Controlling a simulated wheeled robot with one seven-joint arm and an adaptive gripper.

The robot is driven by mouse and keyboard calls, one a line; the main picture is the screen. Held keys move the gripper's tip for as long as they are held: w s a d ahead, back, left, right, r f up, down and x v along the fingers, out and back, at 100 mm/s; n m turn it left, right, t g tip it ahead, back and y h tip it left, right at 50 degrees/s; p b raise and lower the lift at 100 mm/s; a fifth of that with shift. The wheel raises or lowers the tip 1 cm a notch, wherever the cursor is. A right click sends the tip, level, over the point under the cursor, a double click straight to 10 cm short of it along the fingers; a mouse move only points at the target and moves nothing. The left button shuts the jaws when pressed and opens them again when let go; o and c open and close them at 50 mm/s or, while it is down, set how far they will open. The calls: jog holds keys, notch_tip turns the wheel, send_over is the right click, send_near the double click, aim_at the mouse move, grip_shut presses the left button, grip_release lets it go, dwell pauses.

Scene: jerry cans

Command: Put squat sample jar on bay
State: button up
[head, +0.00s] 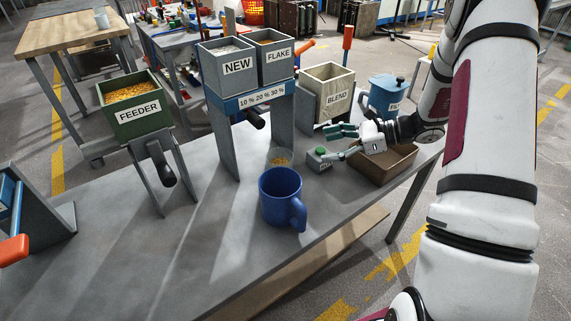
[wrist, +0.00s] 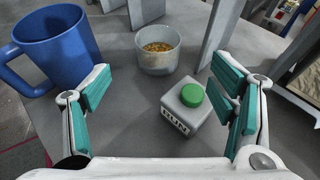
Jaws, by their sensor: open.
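A squat clear jar (head: 279,158) with yellow-orange grain in it stands upright on the grey table, behind the blue mug. In the wrist view the jar (wrist: 158,52) is ahead of my gripper, slightly left of centre. My gripper (head: 338,145) is open and empty, to the right of the jar and apart from it. In the wrist view its teal-padded fingers (wrist: 163,95) are spread wide. No surface is legibly marked as a bay, so I cannot tell which place it is.
A grey box with a green button (wrist: 190,104) sits between my fingers' reach. A blue mug (head: 282,198) stands near the jar. The hopper stand (head: 223,135) rises behind the jar. A brown tray (head: 388,168) lies under my gripper's arm.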

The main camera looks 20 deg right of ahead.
aim_at(284, 155)
jog(key=b+x, duration=0.1)
jog(key=x, duration=0.6)
jog(key=shift+w+a+f, duration=0.2)
jog(key=shift+b+x, duration=0.4)
jog(key=shift+x, duration=2.6)
jog(key=shift+s, duration=0.15)
jog(key=c, duration=1.1)
jog(key=shift+r, duration=0.1)
